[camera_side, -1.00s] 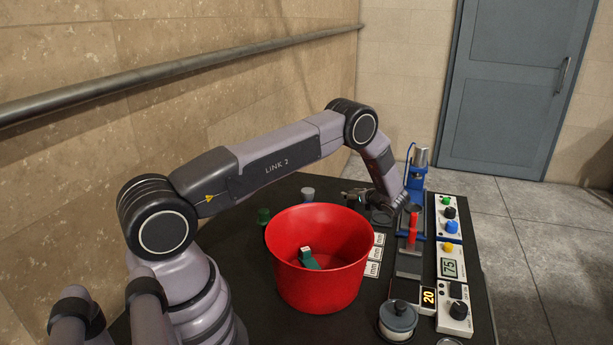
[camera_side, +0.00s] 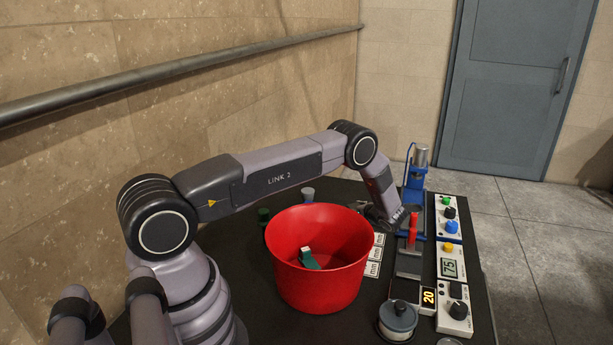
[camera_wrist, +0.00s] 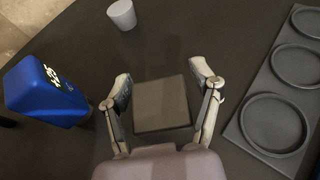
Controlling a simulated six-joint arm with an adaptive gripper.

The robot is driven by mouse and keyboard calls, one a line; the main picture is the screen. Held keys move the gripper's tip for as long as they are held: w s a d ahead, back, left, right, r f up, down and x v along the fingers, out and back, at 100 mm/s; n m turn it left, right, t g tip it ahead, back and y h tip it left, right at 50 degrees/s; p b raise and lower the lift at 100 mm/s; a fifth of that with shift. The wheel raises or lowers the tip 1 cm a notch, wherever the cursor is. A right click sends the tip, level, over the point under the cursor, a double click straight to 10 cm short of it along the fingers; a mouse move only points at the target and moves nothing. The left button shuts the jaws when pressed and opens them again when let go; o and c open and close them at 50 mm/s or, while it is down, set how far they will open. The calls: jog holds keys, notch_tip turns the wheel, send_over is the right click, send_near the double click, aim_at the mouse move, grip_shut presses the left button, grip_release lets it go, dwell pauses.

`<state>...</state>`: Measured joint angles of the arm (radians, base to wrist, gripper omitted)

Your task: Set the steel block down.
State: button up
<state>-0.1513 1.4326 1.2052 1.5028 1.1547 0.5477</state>
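The steel block is a dark grey square slab (camera_wrist: 162,104) in the middle of the wrist view. It appears to rest on the dark table. My gripper (camera_wrist: 163,76) has one finger on each side of it, with narrow gaps showing between the fingers and the block, most clearly at the right. The gripper looks open. In the side view my gripper (camera_side: 378,216) is low over the table behind the red bucket, and the block cannot be made out there.
A red bucket (camera_side: 318,285) with a green item inside stands at the front. A blue press (camera_side: 414,188) and control boxes (camera_side: 452,262) line the right side. The wrist view shows a blue display unit (camera_wrist: 42,100), a pale cup (camera_wrist: 122,14) and a dark tray with round recesses (camera_wrist: 240,122).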

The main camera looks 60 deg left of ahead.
jog(key=shift+o, duration=0.8)
